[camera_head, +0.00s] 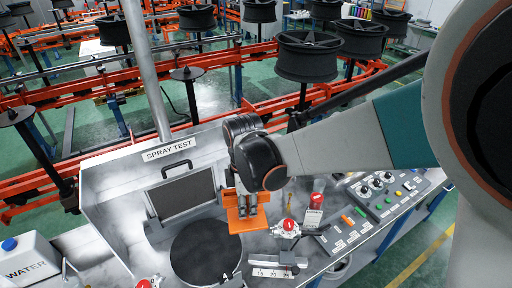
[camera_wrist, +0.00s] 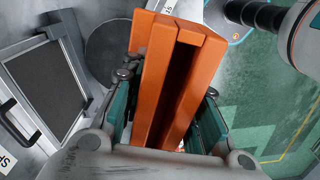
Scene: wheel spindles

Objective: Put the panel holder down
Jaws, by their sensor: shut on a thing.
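The orange panel holder (camera_head: 240,223) is in my gripper (camera_head: 248,203), over the front part of the grey spray test bench. In the wrist view the holder (camera_wrist: 152,85) is a long, folded orange piece with a deep slot along it. It sits between the two fingers of my gripper (camera_wrist: 168,88), which are shut on it. In the head view my wrist and fingers hide its upper part. I cannot tell whether its lower edge touches the bench.
A dark framed panel with a handle (camera_head: 182,196) leans left of the holder. A dark round disc (camera_head: 205,250) lies in front. Red-topped valves (camera_head: 287,226) and a button console (camera_head: 375,198) are on the right. A water container (camera_head: 30,262) is at far left.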

